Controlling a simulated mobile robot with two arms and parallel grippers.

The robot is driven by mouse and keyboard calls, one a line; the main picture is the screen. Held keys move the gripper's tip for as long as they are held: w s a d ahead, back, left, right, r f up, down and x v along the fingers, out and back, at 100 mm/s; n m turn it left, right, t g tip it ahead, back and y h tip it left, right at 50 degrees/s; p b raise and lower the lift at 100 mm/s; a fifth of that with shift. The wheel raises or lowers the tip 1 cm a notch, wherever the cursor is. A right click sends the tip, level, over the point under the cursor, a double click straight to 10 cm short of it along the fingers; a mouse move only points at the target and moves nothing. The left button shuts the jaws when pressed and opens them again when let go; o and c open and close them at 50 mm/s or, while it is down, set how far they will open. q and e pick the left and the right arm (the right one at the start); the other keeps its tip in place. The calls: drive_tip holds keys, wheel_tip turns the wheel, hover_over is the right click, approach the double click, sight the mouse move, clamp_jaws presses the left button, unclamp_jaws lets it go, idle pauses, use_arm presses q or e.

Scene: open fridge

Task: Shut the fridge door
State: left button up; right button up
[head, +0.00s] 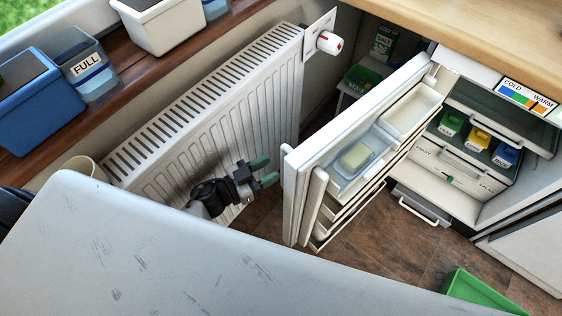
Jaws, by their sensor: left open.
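The fridge (480,187) stands at the right under the wooden counter, with its inside showing. Its white door (362,112) stands wide open and sticks out toward the middle of the view. Shelves on the door's inner side hold a yellowish block in a clear tray (377,150). My left gripper (270,172) is open and empty, with green fingertips, in front of the radiator. It is just left of the door's free edge and appears apart from it. My right gripper does not show.
A white radiator (215,108) stands behind my left gripper. A scratched pale surface (150,245) fills the lower left foreground. A green bin (480,292) is on the floor at the lower right. Brown floor (385,240) is clear in front of the fridge.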

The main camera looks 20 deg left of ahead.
use_arm(q)
drive_tip(key=shift+x, duration=2.25)
drive_tip(key=shift+c, duration=0.2)
clamp_jaws()
